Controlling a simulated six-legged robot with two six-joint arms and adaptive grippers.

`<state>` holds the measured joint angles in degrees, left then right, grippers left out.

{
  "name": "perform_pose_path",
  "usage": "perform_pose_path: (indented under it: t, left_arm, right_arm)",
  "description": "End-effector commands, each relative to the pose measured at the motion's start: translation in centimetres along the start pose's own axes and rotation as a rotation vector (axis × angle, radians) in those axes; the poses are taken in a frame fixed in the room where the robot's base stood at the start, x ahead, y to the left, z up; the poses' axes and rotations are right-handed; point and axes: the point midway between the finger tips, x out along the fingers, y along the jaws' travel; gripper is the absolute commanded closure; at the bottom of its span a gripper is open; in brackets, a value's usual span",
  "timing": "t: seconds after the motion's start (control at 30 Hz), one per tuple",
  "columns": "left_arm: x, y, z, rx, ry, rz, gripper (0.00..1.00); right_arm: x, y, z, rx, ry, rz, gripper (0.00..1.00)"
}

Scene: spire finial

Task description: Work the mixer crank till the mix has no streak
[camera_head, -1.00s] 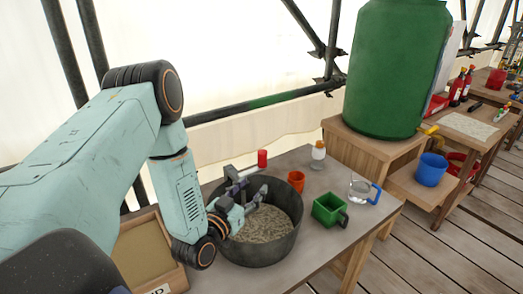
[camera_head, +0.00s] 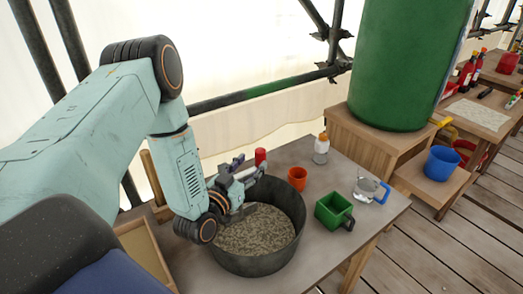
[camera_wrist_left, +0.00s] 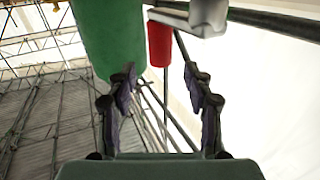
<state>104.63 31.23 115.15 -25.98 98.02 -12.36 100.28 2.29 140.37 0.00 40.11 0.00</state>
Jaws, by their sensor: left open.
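The mixer tub (camera_head: 262,264) is dark grey and stands on the bench. The mix (camera_head: 255,232) in it looks speckled grey-beige; streaks cannot be told at this size. The crank's red handle (camera_head: 260,157) stands upright above the tub's far rim. It also shows in the left wrist view (camera_wrist_left: 160,45), hanging from a pale metal arm (camera_wrist_left: 190,20). My left gripper (camera_head: 243,173) is over the tub's far left side, beside the handle. In the left wrist view its fingers (camera_wrist_left: 160,80) are apart, with the handle beyond and between them, apart from both. My arm hides part of the crank.
An orange cup (camera_head: 297,179), a white bottle with an orange cap (camera_head: 321,149), a green box-shaped scoop (camera_head: 334,211) and a clear jug (camera_head: 369,188) stand right of the tub. A big green barrel (camera_head: 405,70) and a blue bucket (camera_head: 441,163) are farther right.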

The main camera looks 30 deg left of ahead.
Motion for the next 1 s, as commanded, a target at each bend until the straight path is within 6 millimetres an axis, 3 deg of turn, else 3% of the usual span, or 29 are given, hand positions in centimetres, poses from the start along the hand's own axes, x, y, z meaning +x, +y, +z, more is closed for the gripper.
perform_pose_path:
  t: [0.4,0.8,1.0]
  left_arm:
    - [5.8,0.2,0.0,0.000,0.001,0.000,0.48]
    - [6.9,0.0,0.0,-0.001,0.000,-0.001,0.49]
    - [6.9,0.0,0.0,-0.001,0.000,-0.001,0.66]
  right_arm:
    - [0.2,0.0,0.0,0.000,-0.001,0.000,0.60]
    - [0.2,0.0,0.0,0.000,-0.001,0.000,0.60]
    - [0.2,0.0,0.0,0.000,0.000,0.000,0.60]
